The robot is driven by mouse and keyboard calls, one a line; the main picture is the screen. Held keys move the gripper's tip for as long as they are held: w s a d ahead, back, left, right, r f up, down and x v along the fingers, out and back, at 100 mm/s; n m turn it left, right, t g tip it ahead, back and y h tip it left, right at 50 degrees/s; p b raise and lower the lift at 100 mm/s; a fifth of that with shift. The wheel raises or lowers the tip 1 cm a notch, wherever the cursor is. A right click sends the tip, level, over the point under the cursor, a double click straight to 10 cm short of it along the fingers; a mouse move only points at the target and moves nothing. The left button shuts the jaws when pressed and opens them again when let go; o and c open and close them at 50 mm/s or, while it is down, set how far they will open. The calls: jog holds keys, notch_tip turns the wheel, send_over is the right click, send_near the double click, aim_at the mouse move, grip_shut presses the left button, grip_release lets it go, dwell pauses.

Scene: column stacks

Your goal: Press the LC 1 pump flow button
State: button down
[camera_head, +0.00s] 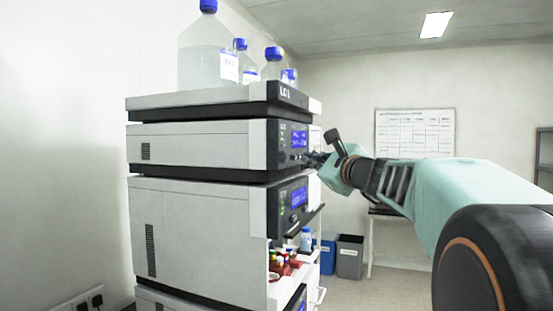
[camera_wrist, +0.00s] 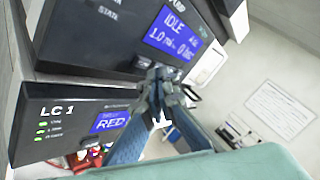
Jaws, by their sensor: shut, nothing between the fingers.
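The pump module (camera_head: 200,143) is a grey unit high in the stack, with a black front and a blue display. In the wrist view its display (camera_wrist: 172,32) reads IDLE, with 1.0 and 0 below. A small button (camera_wrist: 143,62) shows under the display, left of my fingertips. My gripper (camera_wrist: 165,76) is shut and empty, its tips at the pump's lower front edge below the display. In the head view my gripper (camera_head: 314,160) reaches the pump front from the right. The fingers hide part of the button row, and I cannot tell whether they touch it.
Below the pump is a larger module (camera_head: 195,235) labelled LC 1, with green lights and a blue display (camera_wrist: 110,122). Its front flap juts out. Bottles (camera_head: 207,55) with blue caps stand on top of the stack. Open room lies to the right, with bins (camera_head: 349,257) on the floor.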

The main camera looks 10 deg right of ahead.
jog(key=shift+w+a, duration=0.25)
jog(key=shift+a, duration=0.1)
jog(key=shift+w+a+b, duration=0.25)
jog(key=shift+a+b, duration=0.1)
jog(key=shift+b, duration=0.1)
dwell(0.6)
dwell(0.4)
jog(key=shift+s+d, duration=0.5)
jog(key=shift+d, duration=0.2)
jog(key=s+d, duration=0.1)
jog(key=d, duration=0.1)
jog(key=s+d, duration=0.1)
jog(key=d, duration=0.1)
jog(key=shift+s+b, duration=0.35)
jog(key=shift+s, duration=0.05)
jog(key=shift+d, duration=0.1)
dwell(0.3)
